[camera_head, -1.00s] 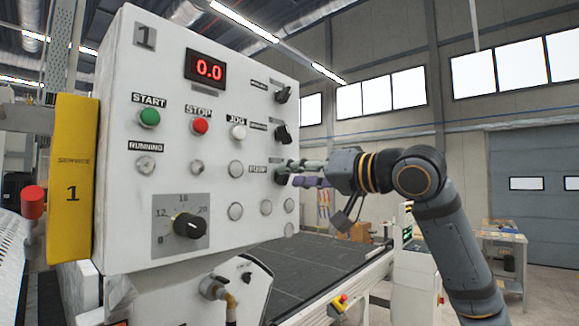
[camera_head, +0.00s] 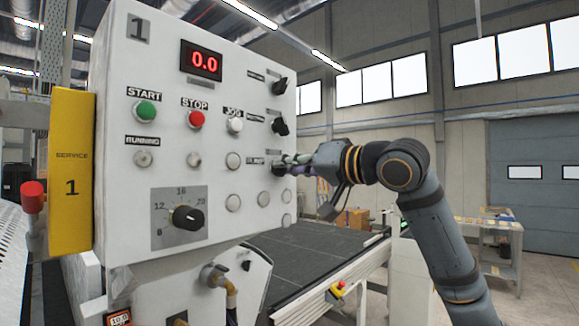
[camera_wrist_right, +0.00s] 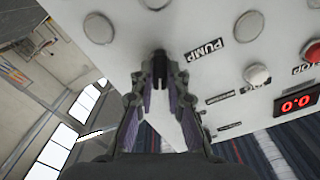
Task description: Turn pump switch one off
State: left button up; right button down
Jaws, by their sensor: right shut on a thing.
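The white control panel (camera_head: 115,190) stands upright and carries a pump switch beside the PUMP label (camera_head: 256,161). My right gripper (camera_head: 284,166) reaches in from the right and is shut on this dark pump switch, hiding most of it in the head view. In the right wrist view, the switch (camera_wrist_right: 158,62) sits between the fingertips (camera_wrist_right: 159,72) next to the PUMP label (camera_wrist_right: 205,50). Its exact angle is hard to make out. My left gripper is not in view.
Two black selector switches (camera_head: 280,86) (camera_head: 280,126) sit just above the pump switch. Start (camera_head: 147,111), stop (camera_head: 196,119) and jog (camera_head: 235,124) buttons are to the left. A black speed knob (camera_head: 188,217) is lower. The display (camera_head: 201,60) reads 0.0.

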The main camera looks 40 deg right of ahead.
jog(key=n, duration=1.1)
jog(key=shift+a+n, duration=0.2)
jog(key=shift+n, duration=0.4)
dwell(0.4)
jog(key=c, duration=1.3)
grip_release()
jog(key=shift+s, duration=0.1)
jog(key=shift+c, duration=0.2)
